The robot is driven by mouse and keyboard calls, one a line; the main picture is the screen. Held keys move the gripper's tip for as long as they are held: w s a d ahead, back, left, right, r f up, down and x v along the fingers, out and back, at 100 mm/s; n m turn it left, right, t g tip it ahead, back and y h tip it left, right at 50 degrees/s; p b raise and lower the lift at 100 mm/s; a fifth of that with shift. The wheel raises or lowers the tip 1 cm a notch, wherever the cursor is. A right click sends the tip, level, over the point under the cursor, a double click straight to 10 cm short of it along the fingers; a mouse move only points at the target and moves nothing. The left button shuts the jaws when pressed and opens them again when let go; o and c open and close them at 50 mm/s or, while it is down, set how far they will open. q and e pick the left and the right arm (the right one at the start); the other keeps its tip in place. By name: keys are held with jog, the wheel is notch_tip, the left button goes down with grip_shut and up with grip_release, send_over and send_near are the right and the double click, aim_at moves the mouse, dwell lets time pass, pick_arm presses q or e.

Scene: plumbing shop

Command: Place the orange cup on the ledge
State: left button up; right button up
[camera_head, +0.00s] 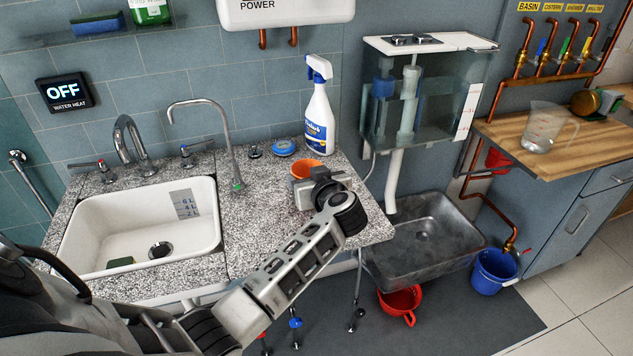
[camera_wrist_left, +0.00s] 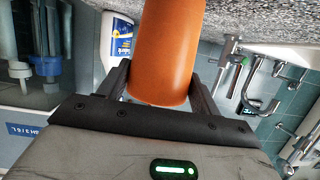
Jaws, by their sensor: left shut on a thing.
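The orange cup (camera_head: 306,168) is at the back of the granite counter, right of the sink, mostly hidden behind my left gripper (camera_head: 318,180). In the left wrist view the orange cup (camera_wrist_left: 165,45) is between the two dark fingers of my left gripper (camera_wrist_left: 161,92), which is shut on its side. The granite shows close behind it; I cannot tell whether the cup touches the counter. A glass ledge (camera_head: 50,40) on the wall at top left holds a blue-green sponge and a green bottle. My right gripper is not in view.
A spray bottle (camera_head: 319,118) stands behind the cup, with a blue round item (camera_head: 284,148) beside it. A tall tap (camera_head: 205,103) rises left of my gripper, by the white sink (camera_head: 80,246). A glass cistern (camera_head: 415,100) is at the right. The counter's front middle is bare.

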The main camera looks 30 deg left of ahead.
pick_arm(q)
jog(key=shift+f, duration=0.2)
jog(key=shift+f, duration=0.1)
jog(key=o, duration=1)
jog(key=shift+s+d+r, duration=0.15)
jog(key=shift+d+r, duration=0.05)
jog(key=shift+d, duration=0.05)
jog(key=v, duration=1.1)
jog(key=shift+s+d+p, duration=0.15)
jog(key=shift+s+p, duration=0.05)
jog(key=shift+p, duration=0.15)
